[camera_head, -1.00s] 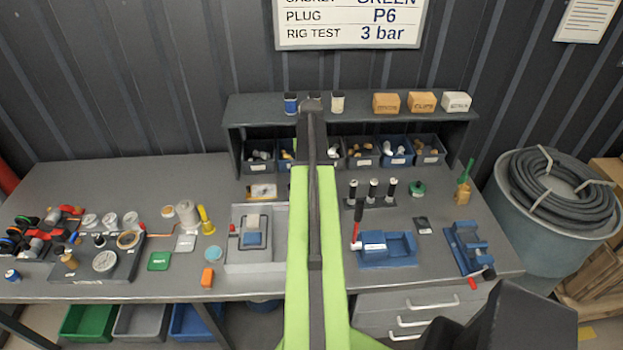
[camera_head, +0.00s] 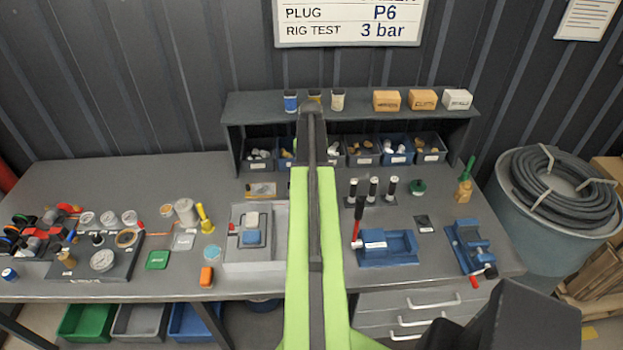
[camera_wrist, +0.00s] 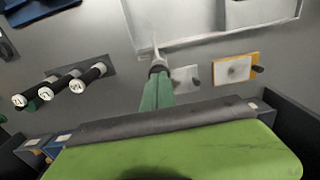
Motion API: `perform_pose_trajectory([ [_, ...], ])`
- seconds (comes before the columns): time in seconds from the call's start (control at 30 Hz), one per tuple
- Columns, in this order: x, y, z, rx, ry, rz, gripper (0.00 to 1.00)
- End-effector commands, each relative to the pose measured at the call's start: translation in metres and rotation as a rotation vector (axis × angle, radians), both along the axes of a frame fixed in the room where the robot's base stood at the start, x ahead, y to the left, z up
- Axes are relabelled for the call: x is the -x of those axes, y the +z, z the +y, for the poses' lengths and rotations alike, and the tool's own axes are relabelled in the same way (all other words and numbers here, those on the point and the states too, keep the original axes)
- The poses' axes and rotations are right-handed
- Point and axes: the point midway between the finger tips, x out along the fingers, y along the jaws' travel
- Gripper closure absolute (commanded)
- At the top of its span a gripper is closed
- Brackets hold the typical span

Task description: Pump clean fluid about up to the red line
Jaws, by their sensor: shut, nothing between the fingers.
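My gripper (camera_wrist: 157,72) shows at the centre of the wrist view as narrow green fingers with a grey collar and pale tip. It looks shut and empty, above the bench between black cylinders and small plates. In the head view it is hidden behind my lime arm. An ochre bottle with an upright green part (camera_head: 465,184) stands at the bench's right. A blue device with a red-tipped handle (camera_head: 467,240) is in front of it. A dark plate (camera_head: 90,264) with a round gauge lies at the left. I cannot make out a red line or fluid level.
Three black cylinders with white tops (camera_head: 373,190) stand right of my arm. A blue fixture (camera_head: 392,252) lies to the right. A shelf (camera_head: 245,104) with bins runs along the back. Bare bench lies at the back left.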

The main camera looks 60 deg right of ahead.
Motion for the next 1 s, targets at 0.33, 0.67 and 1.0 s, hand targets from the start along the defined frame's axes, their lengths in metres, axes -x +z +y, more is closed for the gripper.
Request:
perform_pose_trajectory([
  [0.33, 0.000, -0.016, 0.000, 0.000, 0.000, 0.000, 1.00],
  [0.67, 0.000, -0.024, 0.000, -0.001, 0.000, 0.001, 1.00],
  [1.0, 0.000, -0.006, 0.000, -0.001, 0.000, 0.001, 1.00],
])
